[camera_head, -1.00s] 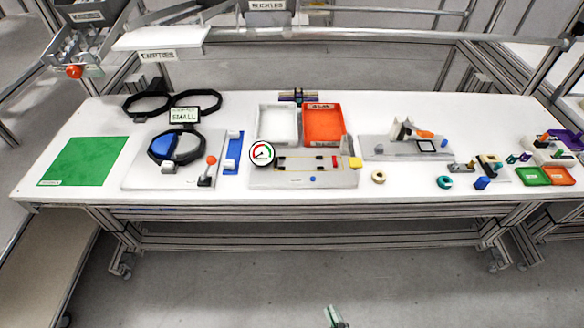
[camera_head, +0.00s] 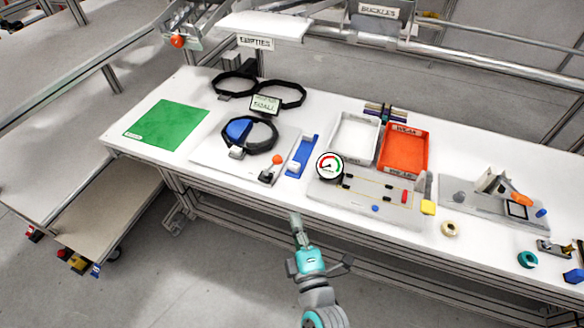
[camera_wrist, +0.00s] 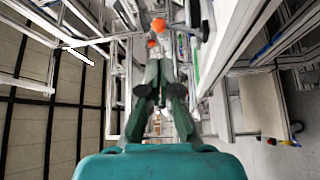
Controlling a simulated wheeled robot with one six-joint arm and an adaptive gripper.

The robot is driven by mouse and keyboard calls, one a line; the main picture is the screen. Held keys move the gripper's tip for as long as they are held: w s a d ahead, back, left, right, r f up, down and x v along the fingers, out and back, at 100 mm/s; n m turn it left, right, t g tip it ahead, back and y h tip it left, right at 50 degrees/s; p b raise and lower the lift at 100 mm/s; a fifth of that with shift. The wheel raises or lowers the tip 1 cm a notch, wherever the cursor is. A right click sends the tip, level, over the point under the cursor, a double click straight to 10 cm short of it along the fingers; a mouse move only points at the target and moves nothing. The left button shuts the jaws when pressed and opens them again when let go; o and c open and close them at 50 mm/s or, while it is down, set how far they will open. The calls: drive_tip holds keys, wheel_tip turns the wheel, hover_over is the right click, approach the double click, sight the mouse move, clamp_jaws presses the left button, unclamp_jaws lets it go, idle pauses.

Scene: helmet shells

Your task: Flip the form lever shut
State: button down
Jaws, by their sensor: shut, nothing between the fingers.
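The form lever (camera_head: 268,172) has an orange ball knob (camera_head: 277,160) and stands upright on a pale board, at the front right of the form. The form (camera_head: 249,134) is a black ring with a blue piece and a pale block in it. My gripper (camera_head: 295,217) is shut and empty, in front of the table edge and apart from the lever, which is beyond it to the upper left. In the wrist view my closed fingers (camera_wrist: 158,70) point away. Two orange spots show beyond them; I cannot tell which is the knob.
A gauge (camera_head: 330,166) and a blue strip (camera_head: 301,156) stand right of the lever. A green mat (camera_head: 166,124) lies at left. White (camera_head: 352,137) and orange (camera_head: 403,150) trays are farther back. The table's front edge (camera_head: 215,182) lies between my gripper and the board.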

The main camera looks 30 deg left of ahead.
sight(278, 163)
drive_tip(key=shift+w+a+r, duration=0.15)
drive_tip(key=shift+a+r, duration=0.05)
drive_tip(key=shift+a, duration=0.15)
drive_tip(key=shift+a, duration=0.1)
drive_tip(key=x, duration=1.3)
drive_tip(key=shift+w+a, duration=0.25)
drive_tip(key=shift+a, duration=0.05)
drive_tip(key=shift+a+r+n, duration=0.15)
drive_tip(key=shift+a+n, duration=0.05)
drive_tip(key=shift+n, duration=0.2)
